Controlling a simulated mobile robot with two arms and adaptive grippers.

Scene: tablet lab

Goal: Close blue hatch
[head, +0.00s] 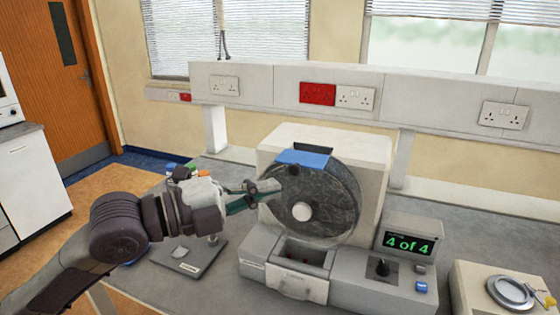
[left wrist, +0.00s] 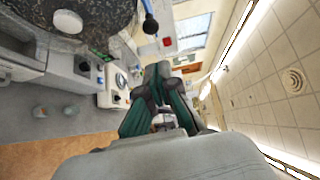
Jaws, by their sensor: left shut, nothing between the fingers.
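The blue hatch (head: 303,158) is a small flat blue panel at the top of a dark, speckled round drum (head: 330,195) on a grey machine. From this angle I cannot tell how far it stands open. My left gripper (head: 270,188) is shut and empty, in front of the drum's upper left, below and left of the hatch. I cannot tell whether it touches the drum. In the left wrist view the shut fingers (left wrist: 160,74) point away from the drum (left wrist: 70,22), with a small blue part (left wrist: 150,25) at its edge. My right gripper is not in view.
The machine has an open-topped front bin (head: 301,255), a display reading "4 of 4" (head: 407,243), and a black knob (head: 382,267). A flat grey stand (head: 190,258) is under my left arm. A white box with a round dish (head: 510,291) stands at right.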

